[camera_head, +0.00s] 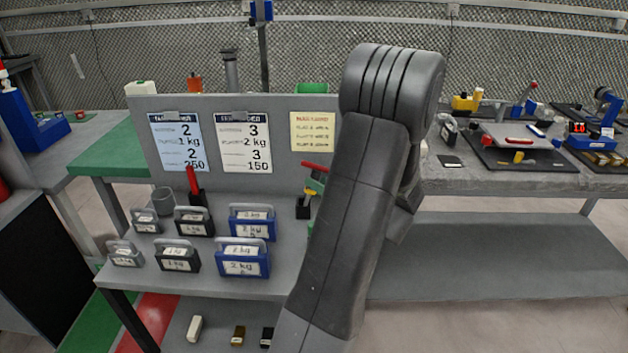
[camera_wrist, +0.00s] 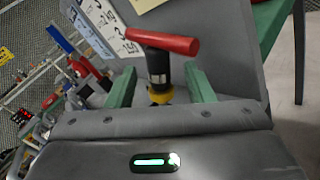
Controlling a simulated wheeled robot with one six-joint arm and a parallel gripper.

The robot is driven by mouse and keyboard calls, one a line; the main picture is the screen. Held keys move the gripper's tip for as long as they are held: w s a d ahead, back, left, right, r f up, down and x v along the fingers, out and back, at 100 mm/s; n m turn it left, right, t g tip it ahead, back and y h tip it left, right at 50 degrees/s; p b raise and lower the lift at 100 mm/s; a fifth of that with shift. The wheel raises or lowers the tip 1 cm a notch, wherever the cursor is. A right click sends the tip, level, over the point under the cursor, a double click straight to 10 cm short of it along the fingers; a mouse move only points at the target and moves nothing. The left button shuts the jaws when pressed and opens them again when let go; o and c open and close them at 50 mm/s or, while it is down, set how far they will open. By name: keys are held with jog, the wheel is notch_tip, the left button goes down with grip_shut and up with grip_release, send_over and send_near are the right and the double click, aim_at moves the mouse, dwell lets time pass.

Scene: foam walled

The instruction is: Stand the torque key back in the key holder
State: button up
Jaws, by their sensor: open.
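The torque key (camera_head: 318,166) has a red crossbar handle, which also shows with a dark shank and yellow collar in the wrist view (camera_wrist: 165,42). It appears upright over a small black block, apparently the key holder (camera_head: 303,209), on the grey bench. My arm hides part of this spot, and how deep the key sits cannot be told. My gripper (camera_wrist: 161,72) is open, with its green fingers on either side of the key's shank and gaps visible on both sides. The holder is not clearly visible in the wrist view.
A red upright piece (camera_head: 192,180) stands in another black block to the left. Several labelled weights, including a blue one (camera_head: 243,262), and a grey cup (camera_head: 162,201) stand on the bench. A grey panel with sheets (camera_head: 273,115) rises behind. My arm covers the bench's right side.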

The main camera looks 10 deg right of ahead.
aim_at(314, 178)
jog(key=shift+x, duration=1.55)
jog(key=shift+c, duration=0.5)
grip_shut()
jog(key=shift+r, duration=0.2)
